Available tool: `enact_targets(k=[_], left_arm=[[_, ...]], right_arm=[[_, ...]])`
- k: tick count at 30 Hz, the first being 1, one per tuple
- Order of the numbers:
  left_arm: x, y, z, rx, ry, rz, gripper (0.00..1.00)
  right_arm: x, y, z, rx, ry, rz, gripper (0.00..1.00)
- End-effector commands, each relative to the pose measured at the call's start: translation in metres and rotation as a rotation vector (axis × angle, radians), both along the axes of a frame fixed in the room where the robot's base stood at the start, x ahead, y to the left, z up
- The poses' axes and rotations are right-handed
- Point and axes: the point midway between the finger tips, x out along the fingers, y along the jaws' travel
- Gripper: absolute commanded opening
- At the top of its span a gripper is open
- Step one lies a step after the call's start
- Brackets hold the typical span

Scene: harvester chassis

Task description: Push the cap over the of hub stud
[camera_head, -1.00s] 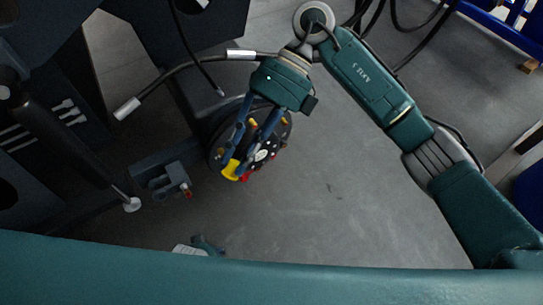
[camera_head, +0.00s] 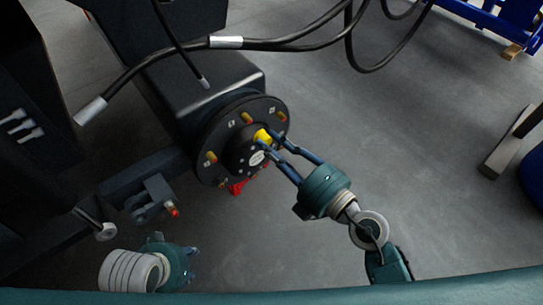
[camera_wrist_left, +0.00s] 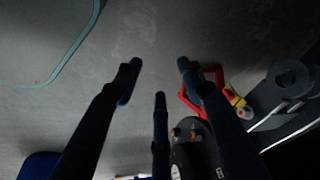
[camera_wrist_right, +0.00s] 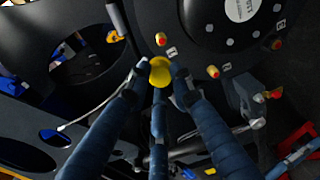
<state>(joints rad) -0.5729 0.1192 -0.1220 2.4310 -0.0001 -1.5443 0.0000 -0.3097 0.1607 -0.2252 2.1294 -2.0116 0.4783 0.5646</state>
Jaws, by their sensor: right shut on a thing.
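The dark round hub (camera_head: 212,133) carries several orange and yellow studs around its face; studs near my right gripper include one (camera_wrist_right: 160,39) and another (camera_wrist_right: 213,71) in the right wrist view. My right gripper (camera_head: 273,144) comes from the lower right and is shut on a yellow cap (camera_head: 262,135). In the right wrist view the cap (camera_wrist_right: 159,72) sits at the fingertips, close to the hub face; whether it touches a stud cannot be told. My left gripper (camera_head: 193,264) is low at the left, away from the hub, with spread, empty fingers (camera_wrist_left: 160,75).
A red part (camera_head: 237,187) shows below the hub. A bracket (camera_head: 152,198) with a red-tipped pin stands left of it. A black hose (camera_head: 290,42) crosses above the hub.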

Motion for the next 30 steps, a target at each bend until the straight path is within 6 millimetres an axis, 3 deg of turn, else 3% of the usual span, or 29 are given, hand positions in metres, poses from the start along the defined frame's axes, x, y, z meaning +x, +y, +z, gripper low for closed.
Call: enact_targets(k=[1, 5, 20, 30], left_arm=[[-0.001, 0.0, 0.0, -0.001, -0.005, 0.0, 0.4], [-0.003, 0.001, 0.005, 0.0, -0.006, 0.001, 0.4], [-0.002, 0.001, 0.006, 0.001, -0.002, 0.0, 0.4], [0.006, -0.002, -0.023, 0.0, 0.015, -0.001, 0.4]], right_arm=[[0.0, -0.007, -0.013, 0.005, -0.003, -0.026, 0.07], [0.001, -0.014, -0.018, 0.014, -0.022, -0.057, 0.07], [0.001, -0.017, -0.017, 0.018, -0.022, -0.068, 0.07], [0.008, -0.011, -0.017, 0.015, -0.015, -0.072, 0.07]])
